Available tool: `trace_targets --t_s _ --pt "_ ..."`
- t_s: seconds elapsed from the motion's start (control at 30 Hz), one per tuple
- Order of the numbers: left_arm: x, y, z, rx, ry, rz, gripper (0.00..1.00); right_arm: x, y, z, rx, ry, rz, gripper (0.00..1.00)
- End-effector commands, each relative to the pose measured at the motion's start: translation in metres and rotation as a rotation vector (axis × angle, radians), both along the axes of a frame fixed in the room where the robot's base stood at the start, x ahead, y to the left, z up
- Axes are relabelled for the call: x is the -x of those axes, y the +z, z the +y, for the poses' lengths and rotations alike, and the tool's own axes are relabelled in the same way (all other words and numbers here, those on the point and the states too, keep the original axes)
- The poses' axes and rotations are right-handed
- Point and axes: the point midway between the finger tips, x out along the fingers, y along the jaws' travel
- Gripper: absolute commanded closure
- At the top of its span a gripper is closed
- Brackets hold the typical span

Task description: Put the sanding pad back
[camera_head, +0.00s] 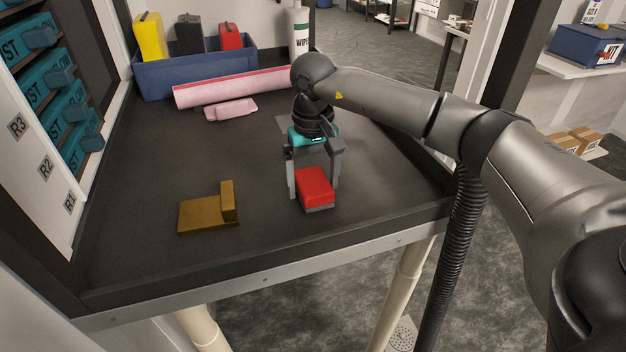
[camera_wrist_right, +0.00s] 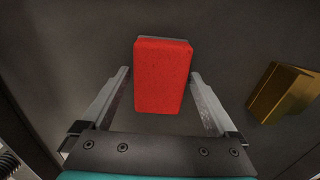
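A red block with a grey underside, which looks like the sanding pad (camera_head: 315,184), lies on the dark bench top near its front. It also shows in the right wrist view (camera_wrist_right: 162,76), red face toward the camera. My right gripper (camera_head: 314,190) is over the pad, pointing down, with its fingers apart. In the right wrist view the fingers (camera_wrist_right: 160,74) stand on either side of the pad, with a small gap on each side. I cannot tell how far the fingertips are above the bench. My left gripper is not in view.
A brown L-shaped block (camera_head: 206,216) lies left of the pad. A blue bin (camera_head: 195,77) with yellow, dark and red items stands at the back, with a pink roll (camera_head: 235,87) before it. Teal boxes (camera_head: 70,115) fill the left rack. Bench between is clear.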

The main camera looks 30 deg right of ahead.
Motion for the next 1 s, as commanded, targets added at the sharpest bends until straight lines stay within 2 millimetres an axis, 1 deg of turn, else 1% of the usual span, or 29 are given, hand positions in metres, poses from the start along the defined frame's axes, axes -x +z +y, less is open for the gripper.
trace_targets --t_s 0.27,0.37,0.47,0.7,0.8,0.9,1.0 --pt "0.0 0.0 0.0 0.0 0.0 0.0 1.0 0.0 0.001 0.0 0.0 0.0 0.0 0.0" --pt "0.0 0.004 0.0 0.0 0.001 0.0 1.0 0.0 0.005 0.0 0.0 0.0 0.0 0.0" --pt "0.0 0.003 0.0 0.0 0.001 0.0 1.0 -0.001 0.018 0.0 -0.001 -0.001 -0.005 0.0" --pt "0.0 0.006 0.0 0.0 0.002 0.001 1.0 -0.001 0.071 0.0 -0.001 0.0 -0.006 0.0" --pt "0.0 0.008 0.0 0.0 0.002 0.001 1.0 -0.001 0.091 0.0 0.0 0.0 -0.005 0.0" --pt "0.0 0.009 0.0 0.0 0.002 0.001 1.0 -0.001 0.107 0.0 0.0 0.0 -0.003 0.0" --pt "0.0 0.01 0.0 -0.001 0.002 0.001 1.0 -0.001 0.117 0.0 0.0 -0.001 -0.001 0.0"
